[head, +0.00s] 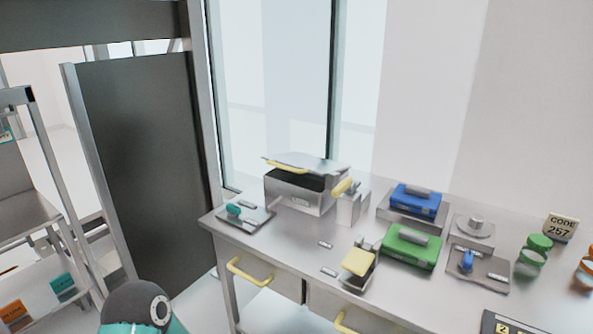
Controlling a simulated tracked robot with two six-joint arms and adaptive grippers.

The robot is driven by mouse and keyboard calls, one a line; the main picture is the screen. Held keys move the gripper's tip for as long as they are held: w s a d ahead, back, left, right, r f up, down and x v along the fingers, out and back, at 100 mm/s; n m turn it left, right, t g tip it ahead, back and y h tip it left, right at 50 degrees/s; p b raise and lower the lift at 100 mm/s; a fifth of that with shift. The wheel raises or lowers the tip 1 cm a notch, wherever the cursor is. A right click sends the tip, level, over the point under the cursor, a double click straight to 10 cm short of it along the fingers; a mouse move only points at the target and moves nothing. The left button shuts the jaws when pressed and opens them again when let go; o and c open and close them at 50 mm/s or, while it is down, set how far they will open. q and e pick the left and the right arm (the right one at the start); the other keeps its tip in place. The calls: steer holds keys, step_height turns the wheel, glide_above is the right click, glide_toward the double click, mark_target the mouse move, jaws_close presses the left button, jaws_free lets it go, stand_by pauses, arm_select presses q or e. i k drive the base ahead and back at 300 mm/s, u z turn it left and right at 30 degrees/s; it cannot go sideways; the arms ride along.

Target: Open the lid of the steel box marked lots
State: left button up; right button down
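A steel box (291,197) stands at the back left of the steel worktop. Its lid (318,163) is raised above a dark opening, with a yellow handle (288,167) along the lid's front edge. Another yellow handle (342,187) is at the box's right side. I cannot read any "lots" marking on it. A smaller steel box with a yellow top (358,262) sits nearer the front edge. Neither gripper shows; only a dark rounded part with teal, likely my arm, is at the bottom left.
A tray with a teal item (233,210) lies left of the box. Yellow drawer handles (248,272) stick out in front.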

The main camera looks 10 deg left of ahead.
mark_target(299, 162)
steer(key=z, duration=1.2)
steer(key=i, duration=0.15)
steer(key=u, duration=2.8)
steer(key=k, duration=0.95)
steer(key=z, duration=0.45)
steer(key=i, duration=1.4)
steer(key=z, duration=0.05)
